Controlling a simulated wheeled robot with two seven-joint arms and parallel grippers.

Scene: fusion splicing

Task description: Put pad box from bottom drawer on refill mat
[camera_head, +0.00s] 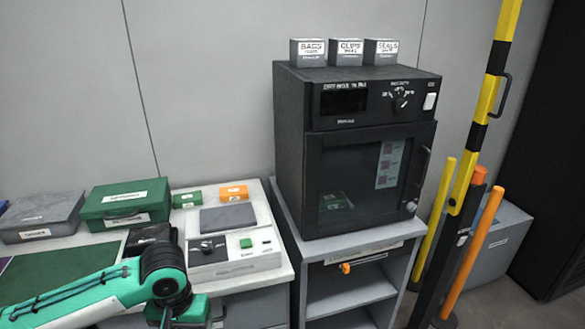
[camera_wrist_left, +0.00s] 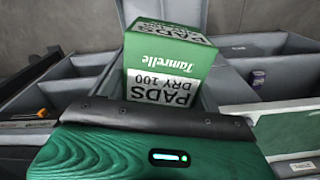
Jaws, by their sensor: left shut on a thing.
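The pad box (camera_wrist_left: 170,62) is a green and white carton marked PADS DRY 100 in the left wrist view. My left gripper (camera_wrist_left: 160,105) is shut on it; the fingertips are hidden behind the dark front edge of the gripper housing. The box is above or within an open grey drawer (camera_wrist_left: 65,92) with dividers; its exact height is unclear. In the head view my left arm reaches down at the bench front, and the box and drawer are hidden. A dark green flat mat (camera_head: 58,272) lies on the bench at left; no label shows that it is the refill mat.
The bench holds a green case (camera_head: 125,205), a grey case (camera_head: 40,215) and a control panel (camera_head: 235,250). A black oven (camera_head: 355,150) stands on a grey shelf unit at right. Yellow and orange posts stand further right. The drawer holds several other items in its compartments.

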